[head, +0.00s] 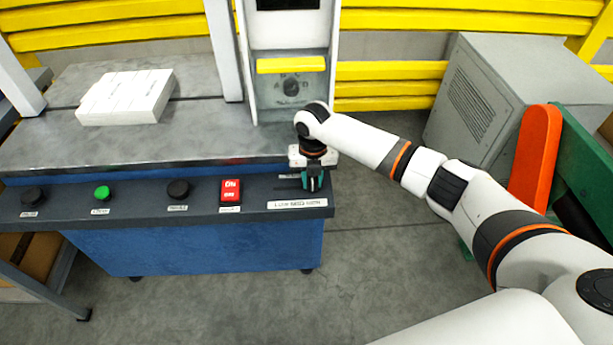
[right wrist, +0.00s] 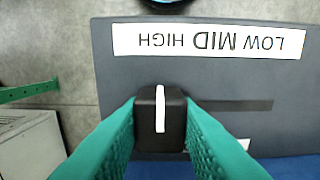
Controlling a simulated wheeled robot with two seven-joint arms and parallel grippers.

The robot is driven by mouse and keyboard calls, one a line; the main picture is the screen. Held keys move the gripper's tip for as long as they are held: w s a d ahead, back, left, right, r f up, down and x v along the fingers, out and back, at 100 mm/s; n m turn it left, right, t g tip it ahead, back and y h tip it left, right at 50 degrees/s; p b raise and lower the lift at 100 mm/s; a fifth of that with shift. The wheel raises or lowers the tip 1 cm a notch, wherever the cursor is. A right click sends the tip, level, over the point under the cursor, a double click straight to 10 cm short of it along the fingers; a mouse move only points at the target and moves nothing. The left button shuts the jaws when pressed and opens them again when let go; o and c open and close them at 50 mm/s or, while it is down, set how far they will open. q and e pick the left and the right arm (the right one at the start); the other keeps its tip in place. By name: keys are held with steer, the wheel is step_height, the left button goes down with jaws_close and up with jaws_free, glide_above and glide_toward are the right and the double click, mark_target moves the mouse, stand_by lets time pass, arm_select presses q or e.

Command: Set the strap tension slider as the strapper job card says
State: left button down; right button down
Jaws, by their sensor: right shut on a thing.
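The strap tension slider has a black knob with a white line (right wrist: 160,108) on the front control panel (right wrist: 112,110). My right gripper (head: 313,188) is shut on this knob, one green finger on each side of it in the right wrist view (right wrist: 160,125). The slot (right wrist: 235,105) runs to the right of the knob in that view. A white label (right wrist: 125,38) reads LOW MID HIGH, upside down there. The knob sits near the HIGH end, away from LOW. The label also shows in the head view (head: 297,204). I see no readable job card. My left gripper is out of view.
The panel also carries a red switch (head: 231,191), a green button (head: 102,193) and two black knobs (head: 178,189) (head: 33,195). A white box (head: 125,97) lies on the machine top (head: 205,130). A grey cabinet (head: 480,100) stands at right. Open floor lies in front.

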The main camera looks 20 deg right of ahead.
steer(key=c, duration=1.1)
jaws_free()
steer(key=shift+d, duration=0.3)
steer(key=shift+a+r, duration=0.1)
steer(key=shift+r, duration=0.45)
step_height(320, 180, up, 11)
steer(key=shift+f+b, duration=0.1)
steer(key=shift+b, duration=0.3)
